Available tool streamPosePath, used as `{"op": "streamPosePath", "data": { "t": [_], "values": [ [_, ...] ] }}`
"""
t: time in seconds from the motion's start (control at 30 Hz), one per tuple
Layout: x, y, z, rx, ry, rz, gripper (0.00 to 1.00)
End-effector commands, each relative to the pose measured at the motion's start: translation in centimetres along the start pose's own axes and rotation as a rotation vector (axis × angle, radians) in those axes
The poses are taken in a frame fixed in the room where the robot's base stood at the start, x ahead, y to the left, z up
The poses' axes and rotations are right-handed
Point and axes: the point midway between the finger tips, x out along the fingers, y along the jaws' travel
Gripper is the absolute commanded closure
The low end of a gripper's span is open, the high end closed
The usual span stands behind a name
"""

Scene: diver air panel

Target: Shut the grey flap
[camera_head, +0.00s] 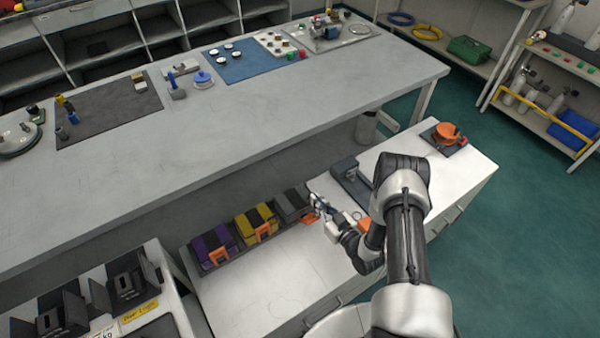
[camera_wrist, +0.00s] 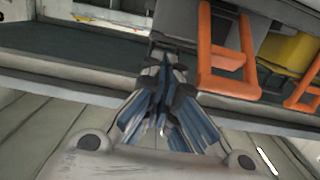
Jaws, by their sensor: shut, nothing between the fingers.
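The grey flap (camera_head: 290,206) belongs to the right-hand unit in a row of purple, yellow and grey ones on the low white cabinet. An orange latch frame (camera_wrist: 226,62) stands in front of the grey unit in the wrist view. My gripper (camera_head: 317,203) is at the right end of the row, close beside the grey unit. In the wrist view, my gripper's blue fingers (camera_wrist: 166,68) are together and empty, left of the orange frame. Whether they touch the unit cannot be told. The gripper partly hides the grey unit's right side, and the flap's angle is unclear.
The yellow unit (camera_head: 256,220) and purple unit (camera_head: 215,245) stand left of the grey one, each with an orange latch. A dark grey device (camera_head: 347,172) stands behind my gripper to the right. The cabinet top (camera_head: 290,285) in front is clear.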

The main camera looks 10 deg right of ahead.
Motion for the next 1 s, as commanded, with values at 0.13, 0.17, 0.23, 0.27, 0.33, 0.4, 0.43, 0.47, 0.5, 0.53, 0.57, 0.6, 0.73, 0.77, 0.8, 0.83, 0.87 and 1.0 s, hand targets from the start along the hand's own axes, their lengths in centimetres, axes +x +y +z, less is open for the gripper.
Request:
{"op": "streamPosePath", "data": {
  "t": [0.13,0.17,0.23,0.27,0.33,0.4,0.43,0.47,0.5,0.53,0.57,0.6,0.73,0.77,0.8,0.83,0.87,1.0],
  "values": [
    [-2.8,0.2,0.1,0.004,-0.003,0.005,1.0],
    [-3.5,0.2,0.1,0.005,-0.003,0.006,1.0],
    [-5.0,0.2,0.1,0.005,-0.002,0.006,1.0],
    [-5.7,0.2,0.1,0.004,-0.003,0.007,1.0],
    [-7.2,0.2,0.0,0.004,-0.002,0.006,1.0],
    [-8.5,0.2,0.1,0.004,-0.002,0.006,1.0],
    [-8.9,0.1,0.0,0.004,-0.001,0.005,1.0],
    [-9.4,0.1,0.0,0.004,-0.001,0.005,1.0],
    [-9.9,0.1,0.0,0.003,-0.001,0.003,1.0],
    [-10.2,0.1,0.0,0.003,-0.001,0.004,1.0],
    [-10.5,0.1,0.0,0.003,-0.001,0.003,1.0],
    [-10.7,0.0,0.0,0.002,0.0,0.002,1.0],
    [-11.2,0.0,0.0,0.001,0.001,-0.001,1.0],
    [-11.2,-0.1,0.0,0.0,0.0,-0.001,1.0],
    [-11.1,0.0,-0.1,-0.002,-0.002,-0.002,1.0],
    [-11.0,0.1,-0.2,-0.007,-0.006,-0.004,1.0],
    [-10.8,0.3,-0.3,-0.013,-0.014,-0.006,1.0],
    [-8.9,2.5,-1.9,-0.084,-0.104,-0.023,1.0]
  ]
}}
